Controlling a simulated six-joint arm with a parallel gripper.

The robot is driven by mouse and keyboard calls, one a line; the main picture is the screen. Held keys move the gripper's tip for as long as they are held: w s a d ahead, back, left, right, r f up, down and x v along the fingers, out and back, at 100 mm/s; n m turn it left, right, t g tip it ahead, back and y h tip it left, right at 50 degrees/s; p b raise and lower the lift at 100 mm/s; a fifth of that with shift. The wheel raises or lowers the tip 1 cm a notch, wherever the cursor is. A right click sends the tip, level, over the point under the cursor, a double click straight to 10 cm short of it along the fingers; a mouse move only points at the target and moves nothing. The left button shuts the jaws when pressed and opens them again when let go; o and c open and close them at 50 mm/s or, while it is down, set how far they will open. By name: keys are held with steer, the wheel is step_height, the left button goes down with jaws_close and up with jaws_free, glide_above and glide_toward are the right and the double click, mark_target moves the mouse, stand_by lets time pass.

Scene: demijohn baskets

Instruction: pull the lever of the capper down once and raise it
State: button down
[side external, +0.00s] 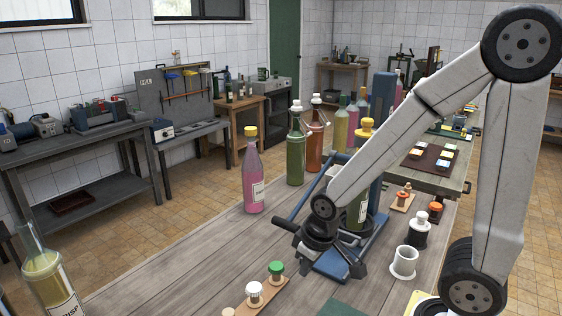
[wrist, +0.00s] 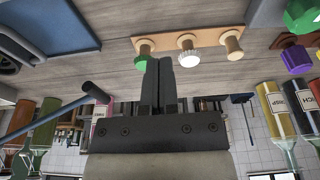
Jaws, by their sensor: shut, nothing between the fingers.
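The capper has a blue base (side external: 330,268) and a tall blue column (side external: 382,95), mostly behind my arm. A labelled bottle (side external: 357,212) stands at it, partly hidden by my arm. The capper's lever is a blue bar (side external: 303,196) slanting out to the left, with a dark grip at its end (side external: 285,223). In the wrist view the lever (wrist: 48,120) and its grip (wrist: 96,92) are left of my gripper (wrist: 165,72). My gripper's fingers are shut and empty. They appear apart from the grip; whether they touch it cannot be told in the side view.
A wooden strip with green and white stoppers (side external: 254,292) lies on the bench near my fingertips. A pink bottle (side external: 252,180) and a green bottle (side external: 296,150) stand behind the lever. A white cup (side external: 404,262) is at right.

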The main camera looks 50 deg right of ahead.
steer(key=c, duration=0.5)
jaws_free()
steer(key=shift+r, duration=0.15)
steer(key=shift+c, duration=0.2)
steer(key=shift+o, duration=0.9)
steer(key=shift+w+r, duration=0.1)
steer(key=shift+r, duration=0.05)
steer(key=shift+w+v, duration=0.5)
steer(key=shift+v, duration=1.7)
steer(key=w+d+g+h, duration=0.1)
steer(key=w+d+h, duration=0.4)
steer(key=w+h, duration=0.3)
steer(key=w+d+g+h, duration=0.2)
steer(key=w+d+h, duration=0.2)
steer(key=w+h, duration=0.45)
step_height(320, 180, down, 11)
steer(key=shift+s+d+f, duration=0.1)
steer(key=shift+d+f, duration=0.05)
steer(key=shift+f, duration=0.05)
